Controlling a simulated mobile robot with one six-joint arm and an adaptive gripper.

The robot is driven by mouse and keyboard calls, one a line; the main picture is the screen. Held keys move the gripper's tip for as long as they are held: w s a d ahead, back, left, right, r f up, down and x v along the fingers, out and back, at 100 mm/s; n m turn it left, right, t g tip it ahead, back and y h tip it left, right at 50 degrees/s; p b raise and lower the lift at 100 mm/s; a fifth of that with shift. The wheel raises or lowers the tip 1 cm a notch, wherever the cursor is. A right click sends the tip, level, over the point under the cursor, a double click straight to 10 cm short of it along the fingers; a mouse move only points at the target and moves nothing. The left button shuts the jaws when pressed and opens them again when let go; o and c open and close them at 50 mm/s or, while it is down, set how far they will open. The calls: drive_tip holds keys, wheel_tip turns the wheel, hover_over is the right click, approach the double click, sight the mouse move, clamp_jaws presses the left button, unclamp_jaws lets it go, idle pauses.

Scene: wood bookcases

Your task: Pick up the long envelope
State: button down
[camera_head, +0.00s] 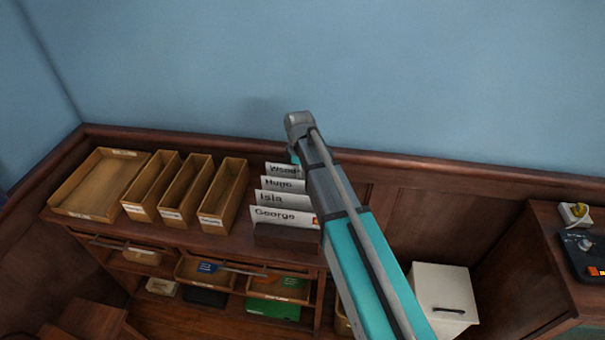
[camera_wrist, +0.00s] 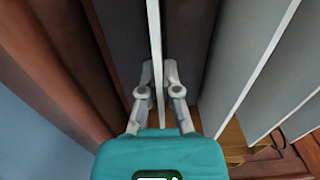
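My gripper (camera_wrist: 159,70) points down in the wrist view. Its two fingers are close together on either side of a thin upright sheet with a white edge (camera_wrist: 154,25), and they look closed on it. I cannot tell whether this sheet is the long envelope. In the head view, upright white cards stand in a row, marked George (camera_head: 284,217), Isla (camera_head: 272,198) and Hugo (camera_head: 281,184), with a partly hidden one at the back (camera_head: 281,168). A small red mark shows at the right edge of the George card. My arm hides the right ends of the cards and my fingertips.
Narrow wooden trays (camera_head: 222,196) and a wide tray (camera_head: 103,182) stand left of the cards. More bins are on the shelf below. A white box (camera_head: 444,292) stands at the right, near a cabinet (camera_head: 527,262) with a dark device (camera_head: 583,245). More upright panels (camera_wrist: 252,70) flank my fingers closely.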

drive_tip(key=shift+r+p, duration=4.85)
drive_tip(key=shift+r, duration=0.05)
drive_tip(key=shift+a+r+n, duration=0.2)
drive_tip(key=shift+a+n, duration=0.1)
drive_tip(key=shift+a, duration=0.1)
drive_tip(key=s+a+r+n+p, duration=0.2)
drive_tip(key=a+r+n+p, duration=0.1)
drive_tip(key=a+n, duration=0.5)
drive_tip(key=s+a+r+n+p, duration=0.2)
drive_tip(key=a+n, duration=0.7)
drive_tip(key=a, duration=0.6)
drive_tip(key=shift+s+r+p, duration=0.15)
drive_tip(key=shift+r+p, duration=0.3)
drive_tip(key=shift+p, duration=0.2)
drive_tip(key=shift+f, duration=0.2)
